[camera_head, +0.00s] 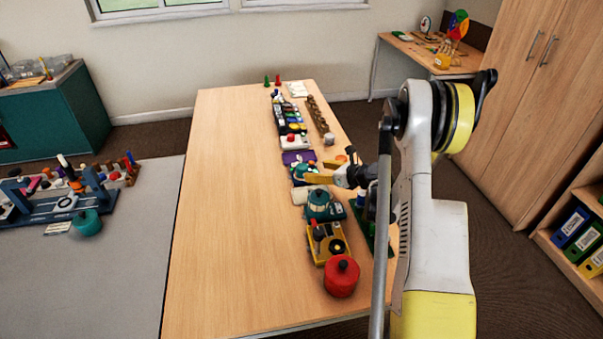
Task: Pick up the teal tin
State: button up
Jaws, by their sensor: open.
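A round teal tin (319,200) with a knobbed lid stands in the row of things along the right side of the wooden table, on a dark teal base. Another teal tin (87,222) stands on the grey table at the left, in front of a blue rack. I cannot tell whether the fingers touch anything. My arm hides part of the table's right edge.
A yellow tray (318,247) and a red tin (342,276) with a black knob stand nearer on the wooden table (225,220). Trays of small pieces (287,115) run along its far part. Its left half is clear. Wooden cabinets (540,90) stand at the right.

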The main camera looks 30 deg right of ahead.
aim_at(306, 170)
jog(key=b+x, duration=0.1)
jog(key=x, duration=0.3)
jog(key=b+x, duration=0.2)
jog(key=x, duration=0.2)
jog(key=shift+a, duration=0.25)
jog(key=shift+s+r, duration=0.1)
jog(key=c, duration=1.4)
jog(key=shift+r, duration=0.1)
jog(key=shift+c, duration=0.2)
